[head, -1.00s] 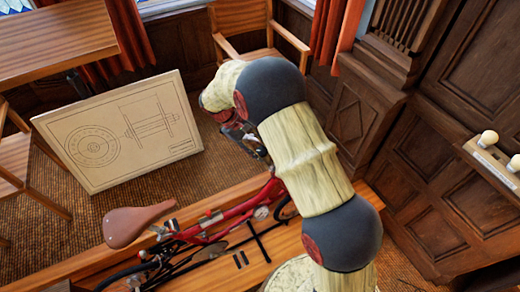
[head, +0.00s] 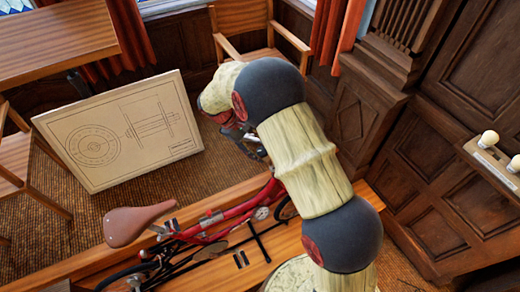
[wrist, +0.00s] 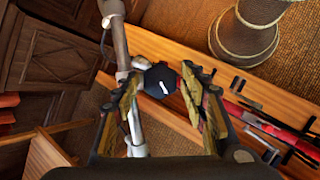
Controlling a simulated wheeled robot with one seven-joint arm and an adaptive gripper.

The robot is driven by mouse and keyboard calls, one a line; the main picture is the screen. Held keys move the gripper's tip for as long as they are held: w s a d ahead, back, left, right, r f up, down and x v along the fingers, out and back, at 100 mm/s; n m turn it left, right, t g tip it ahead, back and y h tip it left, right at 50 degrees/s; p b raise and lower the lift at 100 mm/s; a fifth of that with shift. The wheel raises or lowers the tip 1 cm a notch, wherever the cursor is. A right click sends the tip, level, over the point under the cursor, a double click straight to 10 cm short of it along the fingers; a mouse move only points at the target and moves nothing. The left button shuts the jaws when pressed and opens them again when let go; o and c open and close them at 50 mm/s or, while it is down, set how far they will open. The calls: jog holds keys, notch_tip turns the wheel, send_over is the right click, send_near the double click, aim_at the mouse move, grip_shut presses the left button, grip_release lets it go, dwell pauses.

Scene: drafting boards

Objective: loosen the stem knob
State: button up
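A red bicycle (head: 232,216) with a brown saddle lies along a wooden platform; in the wrist view part of its red frame (wrist: 262,118) shows at the right. The stem knob (wrist: 160,80) is a dark, faceted knob with a white mark, beside a silver tube in the wrist view. My gripper (wrist: 161,76) is open, its two worn yellow fingers on either side of the knob. Narrow gaps seem to show between fingers and knob; contact is hard to judge. In the head view my gripper (head: 247,143) is partly hidden by my arm, and the knob cannot be made out.
A drawing board (head: 120,130) leans behind the bicycle. A wooden chair (head: 262,35) stands at the back, and a table (head: 55,40) at the left. Dark panelled cabinetry (head: 440,150) fills the right. Brown carpet lies clear between board and platform.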

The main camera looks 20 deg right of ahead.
jog(key=shift+o, duration=0.6)
jog(key=v, duration=1.2)
jog(key=shift+w+f, duration=0.1)
jog(key=s+d+f+m+t+y+b, duration=0.2)
jog(key=s+b, duration=0.6)
jog(key=s, duration=0.2)
jog(key=s+d+f+m+t+y+b, duration=0.2)
jog(key=s+d+t+b, duration=0.1)
jog(key=s+b, duration=0.5)
jog(key=s+d+f+m+t+y+b, duration=0.2)
jog(key=s+b, duration=0.5)
jog(key=s, duration=0.5)
jog(key=shift+d+f+m+t+b, duration=0.25)
jog(key=shift+f+m+t+b, duration=0.15)
jog(key=shift+f+m+t, duration=0.15)
